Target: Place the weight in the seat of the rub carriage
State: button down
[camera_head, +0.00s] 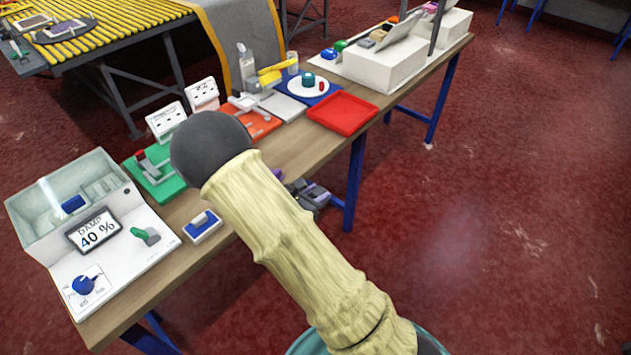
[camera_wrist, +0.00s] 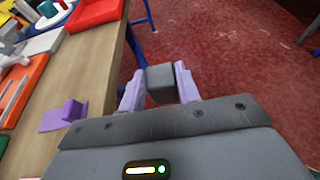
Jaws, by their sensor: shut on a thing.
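My gripper (camera_wrist: 159,70) has two purple fingers and is shut on a dark grey block, the weight (camera_wrist: 161,84), in the wrist view. The block is held beyond the table's edge, with the red floor behind it. In the head view my gripper shows only partly behind my own arm (camera_head: 308,194). A green base (camera_head: 163,188) on the table carries a grey and red part; an orange base (camera_head: 262,125) stands behind it with a grey part on it. I cannot tell for sure which one bears the rub carriage, and its seat is not clearly visible.
A purple L-shaped piece (camera_wrist: 66,118) lies near the table edge. A white damp box (camera_head: 128,262) stands at the left, with a blue-topped pad (camera_head: 203,226) beside it. A red tray (camera_head: 342,113) and white plate (camera_head: 308,85) stand farther back. The floor to the right is clear.

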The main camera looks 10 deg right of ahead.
jog(key=s+d+f, duration=0.1)
jog(key=s+f, duration=0.4)
jog(key=f, duration=0.5)
jog(key=shift+s+d+f, duration=0.15)
jog(key=shift+s+f, duration=0.05)
